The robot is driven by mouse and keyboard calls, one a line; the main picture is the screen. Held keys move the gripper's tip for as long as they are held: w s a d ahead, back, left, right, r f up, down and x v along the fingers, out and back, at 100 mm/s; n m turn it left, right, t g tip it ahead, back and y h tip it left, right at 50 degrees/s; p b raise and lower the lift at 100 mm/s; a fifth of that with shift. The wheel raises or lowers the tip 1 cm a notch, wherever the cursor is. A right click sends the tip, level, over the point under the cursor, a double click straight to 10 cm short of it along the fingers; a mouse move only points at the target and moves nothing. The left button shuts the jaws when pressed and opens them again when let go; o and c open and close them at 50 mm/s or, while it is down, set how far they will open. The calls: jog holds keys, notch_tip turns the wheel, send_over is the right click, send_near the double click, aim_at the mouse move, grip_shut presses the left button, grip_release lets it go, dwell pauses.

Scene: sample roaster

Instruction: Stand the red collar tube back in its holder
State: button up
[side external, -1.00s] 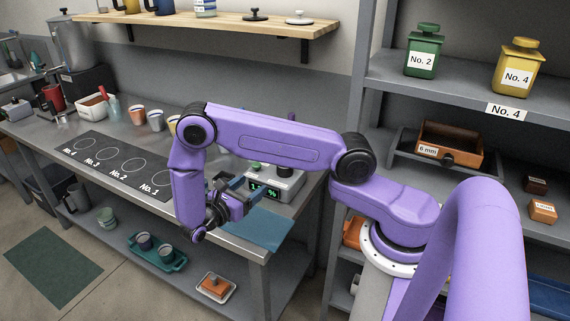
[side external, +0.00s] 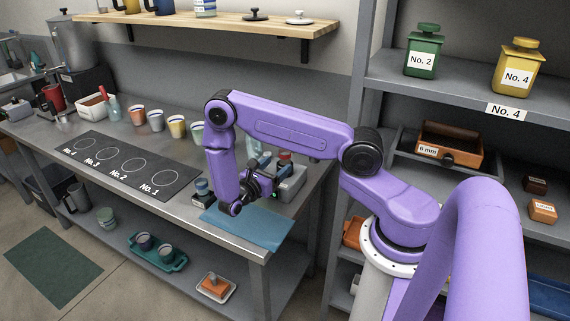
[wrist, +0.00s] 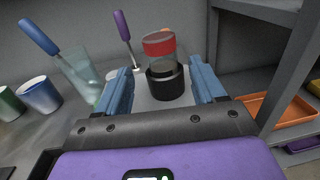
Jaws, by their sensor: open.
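A clear tube with a red collar (wrist: 159,45) stands upright in the wrist view, its lower end in a black cylindrical cup (wrist: 165,84) on a light grey surface. In the side view the red collar (side external: 284,156) shows just behind my gripper, above a grey device (side external: 291,188). My gripper (wrist: 162,92) is open, with one blue finger on each side of the cup, a little nearer the camera. I cannot tell whether either finger touches it. Whether the black cup is the holder or part of the device is unclear.
A blue mat (side external: 250,228) lies at the bench's front right corner. A glass (wrist: 82,75) with a blue-handled tool and a purple-handled tool (wrist: 123,30) stand left of the tube. Several cups line the bench's back.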

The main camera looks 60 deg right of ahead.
aim_at(282, 160)
jog(key=shift+s+d+r, duration=0.1)
jog(key=shift+s+d, duration=0.1)
jog(key=shift+d, duration=1.15)
jog(key=shift+s+d+r, duration=0.1)
jog(key=shift+s+d, duration=0.1)
jog(key=shift+d, duration=1.1)
jog(key=c, duration=1.2)
jog(key=shift+o, duration=0.2)
jog(key=shift+r, duration=0.15)
